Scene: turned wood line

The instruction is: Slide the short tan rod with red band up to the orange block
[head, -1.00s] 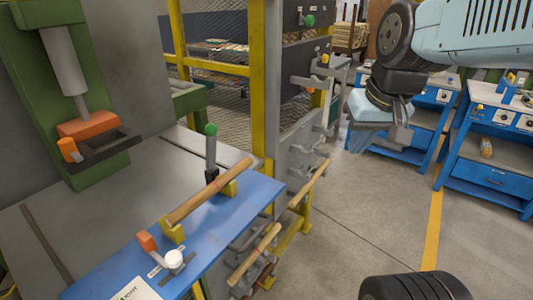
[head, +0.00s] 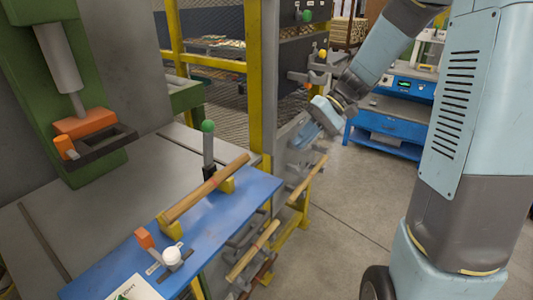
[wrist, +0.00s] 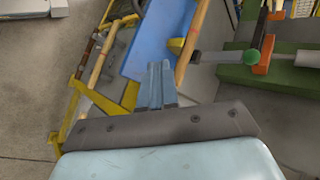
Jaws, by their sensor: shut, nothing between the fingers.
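A tan rod with a reddish band (head: 253,250) lies on the lower rack beside the board. An orange block (head: 144,238) stands at the near left end of the board, past the near support and apart from the rod on it. My gripper (head: 303,136) is shut and empty, beyond the far right end of the board. In the wrist view its fingers (wrist: 160,85) are together, touching no rod.
A green-knobbed lever (head: 208,145) stands behind the supported rod. A white knob (head: 172,257) sits beside the orange block. Another tan rod (head: 307,178) lies on the yellow side rack. A green press (head: 95,150) with a larger orange part stands left. Open floor lies right.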

